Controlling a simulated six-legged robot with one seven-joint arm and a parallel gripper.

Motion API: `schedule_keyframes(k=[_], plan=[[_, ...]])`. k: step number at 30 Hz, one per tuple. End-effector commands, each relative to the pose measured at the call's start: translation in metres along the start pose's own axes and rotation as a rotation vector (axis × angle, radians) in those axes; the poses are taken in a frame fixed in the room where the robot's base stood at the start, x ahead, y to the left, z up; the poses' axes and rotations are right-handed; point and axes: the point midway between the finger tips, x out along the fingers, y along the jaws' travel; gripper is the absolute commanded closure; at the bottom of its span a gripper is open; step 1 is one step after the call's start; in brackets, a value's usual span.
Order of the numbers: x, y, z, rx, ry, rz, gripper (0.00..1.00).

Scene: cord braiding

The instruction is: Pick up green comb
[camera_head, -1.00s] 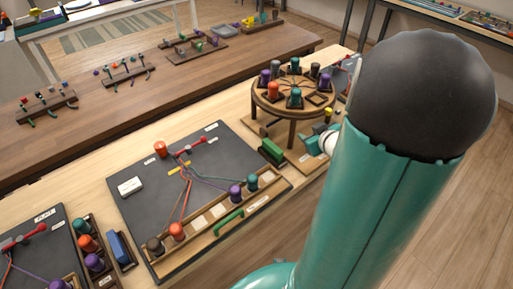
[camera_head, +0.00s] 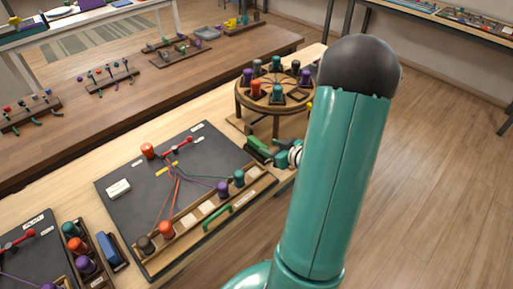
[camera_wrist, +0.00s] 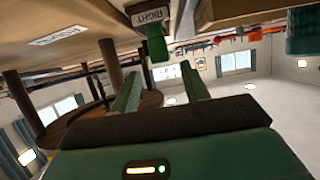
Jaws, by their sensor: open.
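A narrow green piece, which looks like the green comb (camera_wrist: 157,48), shows in the wrist view beside a block labelled RIGHT. It lies just beyond my fingertips, in line with the gap between them. My gripper (camera_wrist: 161,69) is open, with two green fingers apart and nothing between them. In the head view my gripper (camera_head: 268,152) is low beside the right end of the black board, close to a green piece there. A curved green bar (camera_head: 217,216) also lies along the board's front wooden strip. Teeth cannot be made out on either green piece.
A round wooden stand (camera_head: 243,100) with several coloured bobbins stands just behind my gripper. The black board (camera_head: 130,212) with cords and bobbins lies to the left. A blue block (camera_head: 110,250) sits in a holder farther left. Open floor lies to the right.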

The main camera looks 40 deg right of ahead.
Motion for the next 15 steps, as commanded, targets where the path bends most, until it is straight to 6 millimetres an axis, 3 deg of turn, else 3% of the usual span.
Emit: schedule_keyframes(k=[10, 15], plan=[[0.032, -0.004, -0.002, -0.001, 0.000, -0.004, 0.55], [0.059, -0.006, -0.003, -0.002, 0.000, -0.006, 0.55]])
